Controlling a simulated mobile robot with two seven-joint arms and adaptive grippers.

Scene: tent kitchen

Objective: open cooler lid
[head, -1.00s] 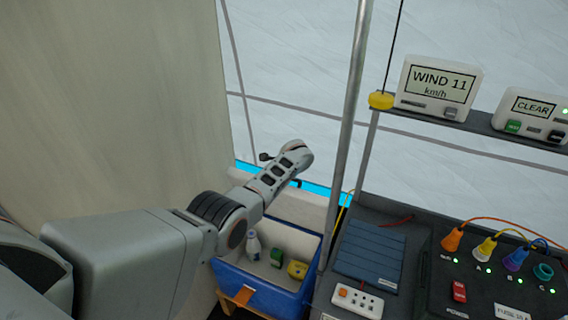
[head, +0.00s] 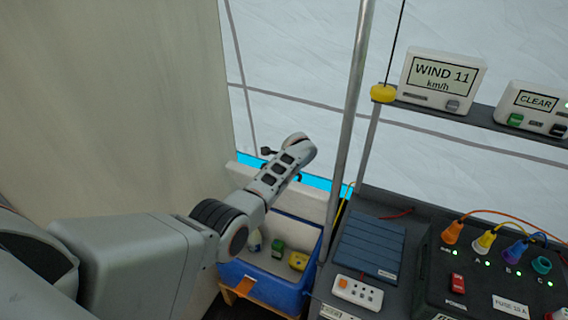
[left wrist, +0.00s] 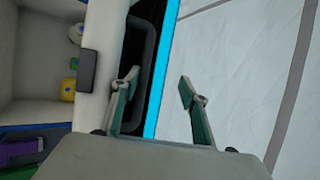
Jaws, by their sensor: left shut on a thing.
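The blue cooler (head: 262,287) stands low in the middle of the head view, its inside uncovered. Its pale lid (head: 311,205) is raised at the back of the box, partly behind my left arm. Inside are a white bottle (head: 254,241), a green item (head: 278,247) and a yellow item (head: 298,261). In the left wrist view, my left gripper (left wrist: 158,78) is at the lid's edge, one finger over its dark part. In the head view the fingers are mostly hidden behind my wrist. My right gripper is not in view.
A metal pole (head: 350,130) rises just right of the cooler. Beyond it is a dark counter with a blue panel (head: 370,246), a socket strip (head: 357,291) and a power box (head: 490,265). A shelf (head: 480,123) holds displays. A canvas wall (head: 120,100) is at left.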

